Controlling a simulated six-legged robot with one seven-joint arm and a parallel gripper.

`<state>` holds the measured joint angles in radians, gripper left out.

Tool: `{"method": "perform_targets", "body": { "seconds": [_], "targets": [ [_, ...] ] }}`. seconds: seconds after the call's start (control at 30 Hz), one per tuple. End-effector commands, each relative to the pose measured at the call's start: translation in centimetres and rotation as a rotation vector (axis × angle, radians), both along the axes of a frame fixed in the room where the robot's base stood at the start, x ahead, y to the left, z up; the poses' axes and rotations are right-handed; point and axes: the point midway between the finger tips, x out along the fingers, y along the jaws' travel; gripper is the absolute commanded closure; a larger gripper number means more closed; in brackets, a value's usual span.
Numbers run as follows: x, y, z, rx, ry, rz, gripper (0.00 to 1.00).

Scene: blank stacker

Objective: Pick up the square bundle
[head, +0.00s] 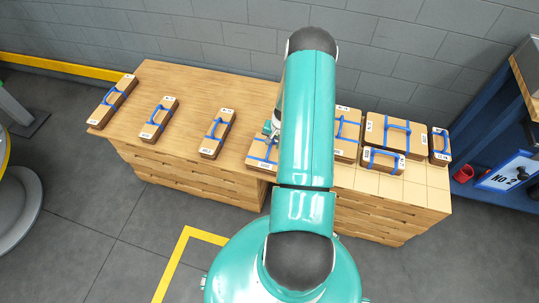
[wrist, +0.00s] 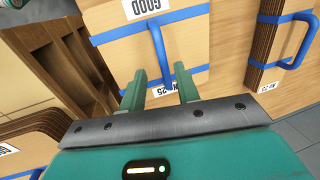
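A cardboard-brown bundle with blue straps (head: 258,163) lies on the wooden bench, partly hidden behind my arm in the head view; it looks roughly square. In the wrist view, a bundle (wrist: 195,48) with a "GOOD" label and a second label ending in 25 fills the top middle. Its raised blue handle (wrist: 158,50) runs down toward my gripper. My gripper (wrist: 160,84) is open, its two green fingers apart on either side of the handle's near end. I cannot tell whether they touch it. In the head view my gripper is mostly hidden by the arm.
Narrow strapped bundles (head: 217,133) lie spaced out on the left of the bench (head: 190,90). More bundles (head: 395,131) sit close together on the right. A neighbouring bundle (wrist: 283,40) is near my gripper's right. A grey wall stands behind; a blue rack (head: 495,150) is at right.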

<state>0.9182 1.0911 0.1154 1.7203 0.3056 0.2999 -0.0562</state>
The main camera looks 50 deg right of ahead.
Motion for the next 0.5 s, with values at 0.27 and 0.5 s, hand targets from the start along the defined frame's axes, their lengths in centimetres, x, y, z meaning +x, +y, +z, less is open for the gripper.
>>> {"method": "perform_targets", "body": {
  "seconds": [0.27,0.5],
  "targets": [
    [1.1,0.8,-3.7,0.001,0.002,0.001,0.68],
    [1.5,0.9,-5.0,0.000,0.000,0.000,0.68]
  ]
}}
